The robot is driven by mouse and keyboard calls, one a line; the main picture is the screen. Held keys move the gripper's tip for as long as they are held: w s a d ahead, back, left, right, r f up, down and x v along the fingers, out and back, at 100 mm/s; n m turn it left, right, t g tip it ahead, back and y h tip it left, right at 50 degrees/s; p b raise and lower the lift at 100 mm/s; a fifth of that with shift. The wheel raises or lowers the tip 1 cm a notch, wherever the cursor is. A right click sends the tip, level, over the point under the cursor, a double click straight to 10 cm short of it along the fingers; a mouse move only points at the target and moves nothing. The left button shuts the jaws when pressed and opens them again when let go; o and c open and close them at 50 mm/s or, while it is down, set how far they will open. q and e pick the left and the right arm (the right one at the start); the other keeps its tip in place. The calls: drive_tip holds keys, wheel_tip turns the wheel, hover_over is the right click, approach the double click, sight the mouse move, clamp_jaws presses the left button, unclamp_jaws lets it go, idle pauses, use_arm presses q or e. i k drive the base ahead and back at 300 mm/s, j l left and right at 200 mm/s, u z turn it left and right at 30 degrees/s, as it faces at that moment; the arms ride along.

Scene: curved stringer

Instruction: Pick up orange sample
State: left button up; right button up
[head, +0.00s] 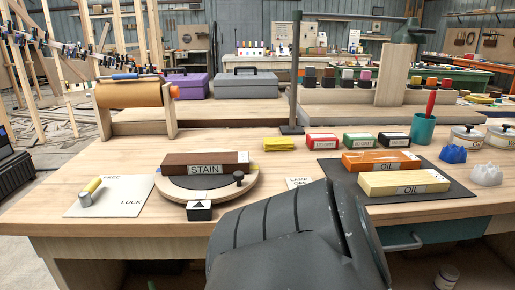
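The orange sample (381,160) is a flat orange block with an OIL label on its front. It lies on a dark mat (458,187) at the right of the workbench. A pale yellow block (404,183), also labelled OIL, lies just in front of it on the same mat. A brown block (207,161) labelled STAIN rests on a round wooden turntable (245,187) left of centre. A dark grey part of my arm fills the bottom centre, in front of the bench edge. Neither gripper shows in the head view.
Behind the orange sample stand red, green and black boxes (358,141), a yellow stack (279,144) and a black post (295,80). A teal cup (423,129), a blue piece (453,154) and white tins (467,136) stand to the right. A FREE/LOCK plate (130,205) lies at left.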

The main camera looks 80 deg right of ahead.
sight(355, 161)
drive_tip(key=z, duration=3.4)
drive_tip(key=i+j+z, duration=0.1)
drive_tip(key=z, duration=0.3)
